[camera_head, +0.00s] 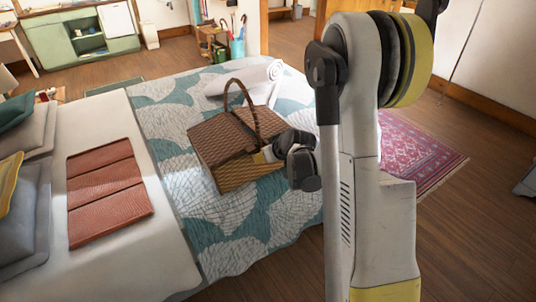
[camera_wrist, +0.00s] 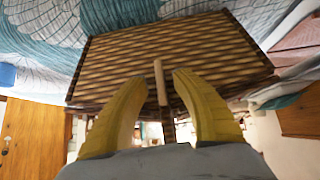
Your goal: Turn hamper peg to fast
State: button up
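The wicker hamper (camera_head: 228,136) stands on the bed with its lid down and its arched handle upright. My gripper (camera_head: 265,156) is at its right front side in the head view. In the wrist view the hamper's woven side (camera_wrist: 120,55) fills the upper middle. A slim pale wooden peg (camera_wrist: 159,80) shows against it, between the two yellow fingers of my gripper (camera_wrist: 160,77). The fingers are open, one on each side of the peg, with a gap visible on both sides. The peg's fastening is hidden, and the head view does not show the peg clearly.
The hamper rests on a teal and white patterned quilt (camera_head: 190,205). A folded red-brown blanket (camera_head: 105,195) and pillows (camera_head: 30,200) lie to the left. A rolled white cloth (camera_head: 250,78) lies behind the hamper. A pink rug (camera_head: 425,155) covers floor to the right.

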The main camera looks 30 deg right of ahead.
jog(key=v, duration=1.1)
jog(key=shift+s+r, duration=0.15)
jog(key=s+a+r+g, duration=0.1)
jog(key=s+a+r, duration=0.3)
jog(key=s+a, duration=0.5)
jog(key=s+a+r+g, duration=0.1)
jog(key=s+a+r, duration=0.3)
jog(key=s+a, duration=0.5)
jog(key=shift+s+r, duration=0.15)
jog(key=shift+s, duration=0.3)
